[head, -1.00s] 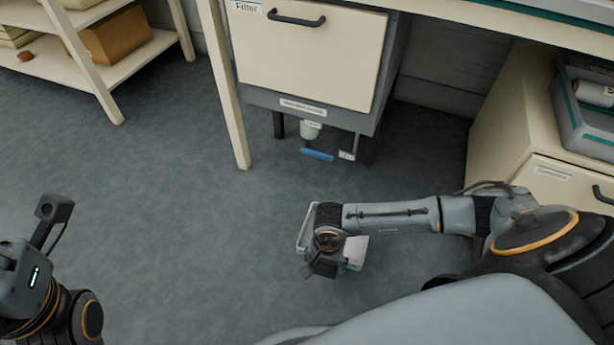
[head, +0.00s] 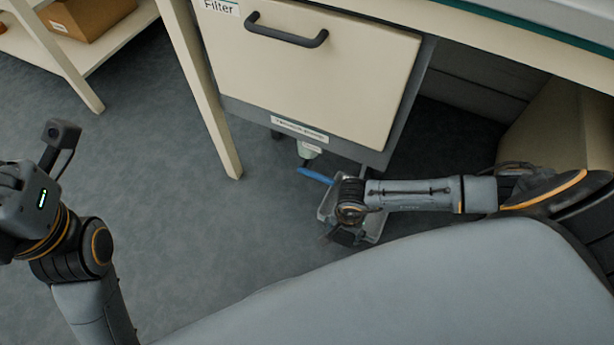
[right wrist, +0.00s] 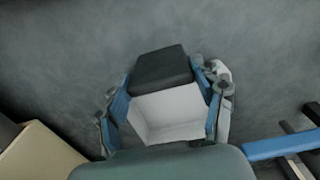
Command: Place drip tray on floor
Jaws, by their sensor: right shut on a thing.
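The drip tray (head: 374,228) is a small light grey open tray under my right gripper (head: 345,234) in the head view, partly hidden by the wrist. In the right wrist view the tray (right wrist: 172,118) shows its pale, empty-looking inside between the blue-sided fingers of my right gripper (right wrist: 163,85), which is shut on it. The tray is low, near the grey floor (head: 220,250); I cannot tell whether it touches. Of my left arm only the wrist and forearm show at the left; its fingers are outside the picture.
A cabinet (head: 310,60) with a drawer marked Filter hangs under the bench. Below it are a pale outlet (head: 308,150) and a blue handle (head: 314,175), close behind the tray. A bench leg (head: 207,105) stands left of it. Floor at left is clear; a shelf (head: 110,45) stands beyond.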

